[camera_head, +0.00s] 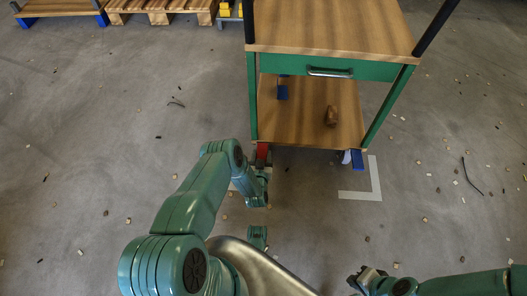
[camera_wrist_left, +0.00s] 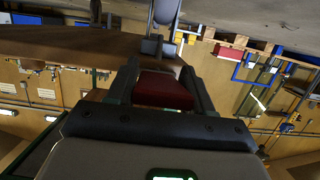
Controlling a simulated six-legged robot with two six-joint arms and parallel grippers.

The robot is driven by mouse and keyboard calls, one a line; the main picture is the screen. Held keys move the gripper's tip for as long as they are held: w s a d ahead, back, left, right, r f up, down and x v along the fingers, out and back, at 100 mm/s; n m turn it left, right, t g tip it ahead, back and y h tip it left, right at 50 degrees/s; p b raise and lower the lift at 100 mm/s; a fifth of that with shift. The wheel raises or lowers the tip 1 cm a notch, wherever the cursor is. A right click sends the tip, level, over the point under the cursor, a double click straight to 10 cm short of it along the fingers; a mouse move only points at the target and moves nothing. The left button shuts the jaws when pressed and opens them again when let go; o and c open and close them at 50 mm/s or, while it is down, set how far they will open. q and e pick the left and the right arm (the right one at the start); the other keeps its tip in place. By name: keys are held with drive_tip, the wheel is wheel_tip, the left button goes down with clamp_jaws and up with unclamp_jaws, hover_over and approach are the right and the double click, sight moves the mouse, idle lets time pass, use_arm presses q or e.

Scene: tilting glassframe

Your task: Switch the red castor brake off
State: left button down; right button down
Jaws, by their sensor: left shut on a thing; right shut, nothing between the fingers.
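The red castor brake (camera_head: 262,151) is at the foot of the green trolley's front left leg. My left gripper (camera_head: 263,165) is down at this corner and covers part of the brake. In the left wrist view the red brake pedal (camera_wrist_left: 163,90) lies between my left gripper's fingers (camera_wrist_left: 164,82), which are shut on it. A grey castor (camera_wrist_left: 165,18) shows just beyond. Whether the pedal is up or down I cannot tell. My right gripper (camera_head: 368,279) is shut and empty, low at the right, away from the trolley.
Small debris litters the open floor. Pallets (camera_head: 160,8) stand behind.

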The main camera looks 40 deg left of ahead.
use_arm(q)
drive_tip(key=shift+d+r+g+h+p, duration=0.1)
drive_tip(key=shift+r+g+h+p, duration=0.4)
drive_tip(key=shift+r+g+p, duration=0.2)
drive_tip(key=shift+s+r+g+h+p, duration=0.15)
drive_tip(key=shift+g+h+p, duration=0.35)
drive_tip(key=shift+g+p, duration=0.25)
use_arm(e)
drive_tip(key=shift+s+a+r, duration=0.15)
drive_tip(key=shift+s+r, duration=0.05)
drive_tip(key=shift+r, duration=0.6)
drive_tip(key=shift+s+a+r, duration=0.15)
drive_tip(key=shift+s+r, duration=0.05)
drive_tip(key=shift+r, duration=0.6)
drive_tip(key=shift+s, duration=0.1)
use_arm(q)
drive_tip(key=c, duration=0.5)
unclamp_jaws()
drive_tip(key=shift+r, duration=0.1)
use_arm(e)
drive_tip(key=shift+s, duration=0.1)
